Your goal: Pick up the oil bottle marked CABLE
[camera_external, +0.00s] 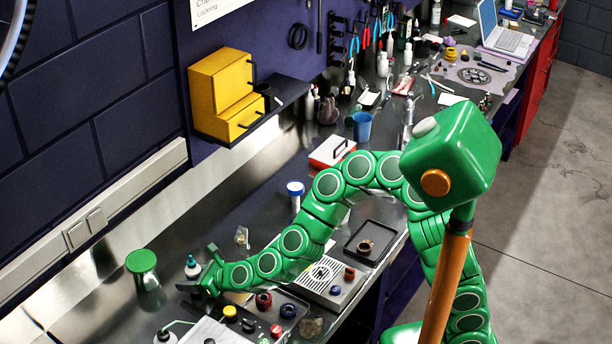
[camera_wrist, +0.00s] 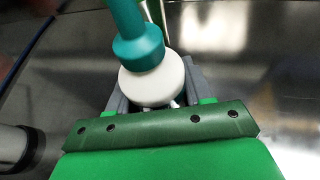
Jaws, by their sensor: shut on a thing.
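A small white bottle with a teal cap (camera_external: 192,266) is at the near left part of the bench, at the end of my arm. In the wrist view the bottle (camera_wrist: 152,85) is between the grey fingers, its teal nozzle pointing up and away. My gripper (camera_external: 200,279) is shut on this bottle; the fingers also show in the wrist view (camera_wrist: 155,92). No marking CABLE is legible on it, and its lower part is hidden by the gripper. I cannot tell whether it touches the bench.
A clear jar with a green lid (camera_external: 143,276) stands just left of the gripper. A tray with several coloured caps (camera_external: 262,320) lies to the right. A blue-topped white container (camera_external: 295,192) stands farther back. Bare bench (camera_external: 215,225) lies behind the bottle.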

